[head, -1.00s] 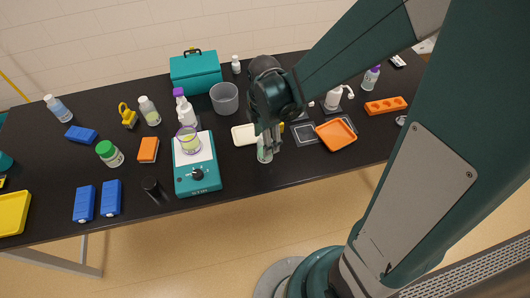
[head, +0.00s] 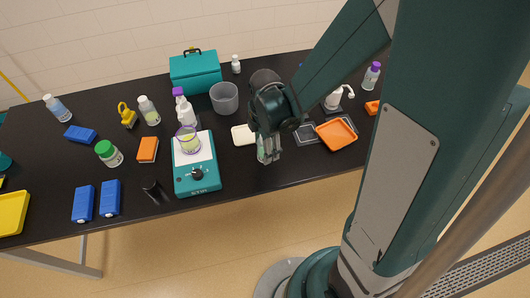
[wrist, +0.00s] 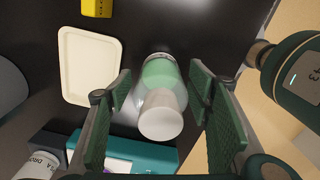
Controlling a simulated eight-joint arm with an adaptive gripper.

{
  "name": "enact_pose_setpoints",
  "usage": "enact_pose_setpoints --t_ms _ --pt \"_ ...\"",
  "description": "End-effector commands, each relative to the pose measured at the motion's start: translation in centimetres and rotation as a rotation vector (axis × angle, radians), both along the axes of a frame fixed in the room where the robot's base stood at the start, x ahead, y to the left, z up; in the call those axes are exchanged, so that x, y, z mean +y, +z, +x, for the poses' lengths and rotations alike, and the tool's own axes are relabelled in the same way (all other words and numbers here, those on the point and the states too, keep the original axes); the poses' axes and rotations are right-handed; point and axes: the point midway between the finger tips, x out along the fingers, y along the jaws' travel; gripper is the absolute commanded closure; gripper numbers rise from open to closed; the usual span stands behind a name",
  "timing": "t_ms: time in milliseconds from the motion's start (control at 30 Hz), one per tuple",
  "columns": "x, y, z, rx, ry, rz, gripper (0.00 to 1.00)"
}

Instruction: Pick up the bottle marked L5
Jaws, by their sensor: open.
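A clear bottle with green contents and a white cap (wrist: 160,115) lies between the fingers of my gripper (wrist: 161,84) in the wrist view. Gaps show on both sides of it. The fingers are open, with green pads facing it. No mark on the bottle can be read, so I cannot tell whether it is L5. In the head view my gripper (head: 270,150) points down near the table's front edge, and the bottle (head: 262,154) is partly hidden by the fingers. Other bottles stand around: a green-capped one (head: 109,153), white-capped ones (head: 149,111) and purple-capped ones (head: 371,76).
A cream tray (wrist: 88,65) lies close to the left of the bottle in the wrist view. The teal stirrer (head: 197,176) with a beaker stands left of my gripper. A grey tub (head: 224,98) stands behind, an orange tray (head: 336,134) to the right.

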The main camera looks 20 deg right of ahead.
Motion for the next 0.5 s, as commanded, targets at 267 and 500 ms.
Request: enact_pose_setpoints --t_ms 267,500 --pt "0.01 -0.66 -0.01 0.000 0.000 0.000 0.49" --pt "0.00 -0.64 -0.02 0.000 0.000 0.000 0.49"
